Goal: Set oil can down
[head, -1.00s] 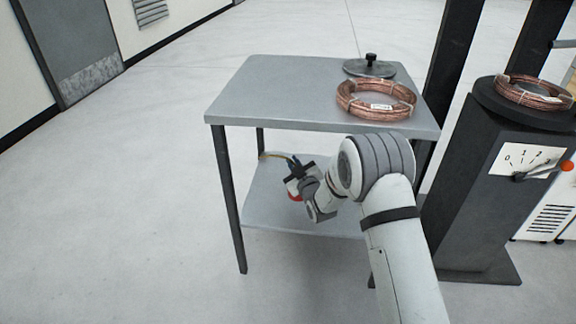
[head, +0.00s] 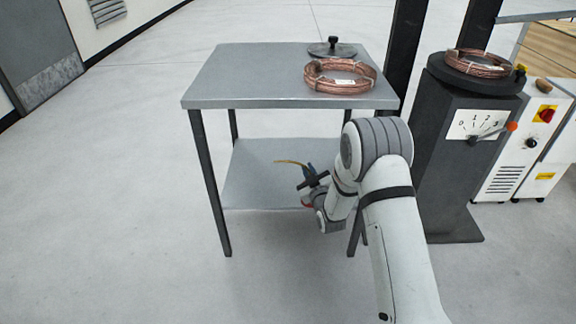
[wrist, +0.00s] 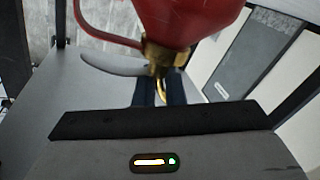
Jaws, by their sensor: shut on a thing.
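The red oil can (wrist: 190,18) with its brass neck fills the top of the wrist view. My gripper (wrist: 162,92) is shut on it near the brass neck. In the head view my gripper (head: 312,184) is low, by the right part of the table's lower shelf (head: 255,185). There the can is mostly hidden behind my gripper and arm; its thin brass spout (head: 291,163) points left over the shelf. I cannot tell whether the can touches the shelf.
The grey table's top (head: 240,75) lies above the lower shelf and carries a copper coil (head: 313,78) and a dark round lid (head: 332,48). A dark pedestal with a dial (head: 445,185) and another coil (head: 476,63) stands right. The shelf's left part is clear.

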